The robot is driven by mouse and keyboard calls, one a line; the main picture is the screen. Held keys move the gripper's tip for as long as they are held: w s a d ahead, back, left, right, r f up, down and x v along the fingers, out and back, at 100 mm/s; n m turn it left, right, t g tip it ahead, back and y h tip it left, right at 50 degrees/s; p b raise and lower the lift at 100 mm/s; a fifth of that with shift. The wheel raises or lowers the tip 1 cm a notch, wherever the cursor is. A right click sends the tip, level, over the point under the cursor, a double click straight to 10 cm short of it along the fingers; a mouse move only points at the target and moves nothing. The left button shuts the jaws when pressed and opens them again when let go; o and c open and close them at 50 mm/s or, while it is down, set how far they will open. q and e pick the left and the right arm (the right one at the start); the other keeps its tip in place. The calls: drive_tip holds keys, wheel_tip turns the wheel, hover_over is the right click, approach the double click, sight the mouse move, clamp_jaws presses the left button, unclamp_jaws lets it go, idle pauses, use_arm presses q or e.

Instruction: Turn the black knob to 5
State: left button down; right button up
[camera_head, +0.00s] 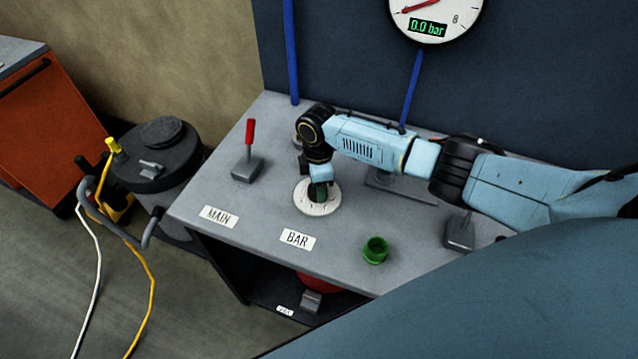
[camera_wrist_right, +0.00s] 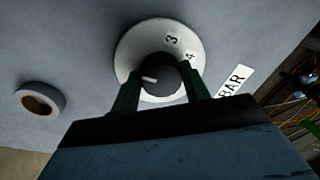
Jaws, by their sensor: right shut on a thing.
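The black knob (camera_wrist_right: 161,75) sits on a round white dial (camera_wrist_right: 133,43), which also shows on the bench in the head view (camera_head: 318,207). Numbers 3 and 4 show on the dial in the right wrist view; the other marks are hidden or cut off. A white pointer mark on the knob faces left in that view. My right gripper (camera_wrist_right: 160,100) has its green fingers on both sides of the knob, shut on it. In the head view my right gripper (camera_head: 319,190) reaches down over the dial and hides the knob. My left gripper is not in view.
A gauge (camera_head: 436,15) reads 0.0 bar on the back wall. A red-handled lever (camera_head: 248,150) stands at the left of the grey bench (camera_head: 262,225). A green ring (camera_head: 375,250) lies near the front edge. MAIN and BAR labels lie in front of the lever and dial.

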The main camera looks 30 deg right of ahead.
drive_tip(key=shift+n, duration=0.3)
drive_tip(key=o, duration=1)
drive_tip(key=shift+r, duration=0.1)
drive_tip(key=r, duration=1.3)
drive_tip(key=shift+w+d+r, duration=0.1)
drive_tip(key=shift+w, duration=0.3)
